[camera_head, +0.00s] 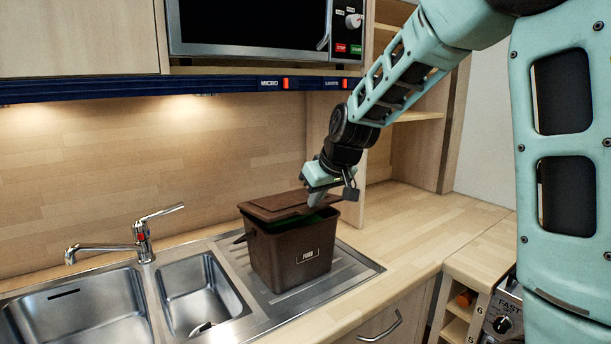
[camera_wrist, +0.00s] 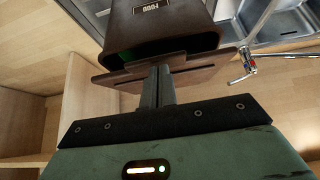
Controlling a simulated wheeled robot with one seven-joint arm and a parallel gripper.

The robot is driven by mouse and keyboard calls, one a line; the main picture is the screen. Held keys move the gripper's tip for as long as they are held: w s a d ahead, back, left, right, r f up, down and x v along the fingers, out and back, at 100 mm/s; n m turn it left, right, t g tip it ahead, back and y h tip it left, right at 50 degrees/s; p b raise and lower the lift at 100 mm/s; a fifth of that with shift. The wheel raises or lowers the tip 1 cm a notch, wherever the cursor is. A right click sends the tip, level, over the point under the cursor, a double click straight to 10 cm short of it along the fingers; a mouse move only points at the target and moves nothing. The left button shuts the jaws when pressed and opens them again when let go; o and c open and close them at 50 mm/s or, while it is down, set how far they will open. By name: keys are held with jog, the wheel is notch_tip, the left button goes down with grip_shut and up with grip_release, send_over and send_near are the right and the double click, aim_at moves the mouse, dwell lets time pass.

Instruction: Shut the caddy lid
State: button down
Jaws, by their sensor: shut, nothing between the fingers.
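The brown caddy (camera_head: 290,258), with a FOOD label on its front, stands upright on the steel drainer. It also shows in the wrist view (camera_wrist: 150,35). Its brown lid (camera_head: 272,204) lies low over the top but is not flush; a narrow gap shows green inside at the front right. The lid also shows in the wrist view (camera_wrist: 108,82). My gripper (camera_head: 317,200) is shut and empty, pointing down at the lid's right side. In the wrist view the fingertips (camera_wrist: 158,72) overlap the lid; whether they touch it I cannot tell.
The tap (camera_head: 140,240) and steel sink (camera_head: 75,310) are left of the caddy. A microwave (camera_head: 255,28) and blue rail hang above. A wooden shelf side stands behind my gripper. The worktop (camera_head: 420,220) to the right is clear.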

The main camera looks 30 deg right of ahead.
jog(key=f+b, duration=0.2)
jog(key=s+f+b, duration=0.1)
jog(key=f+b, duration=0.1)
jog(key=shift+s+f, duration=0.15)
jog(key=shift+f, duration=0.25)
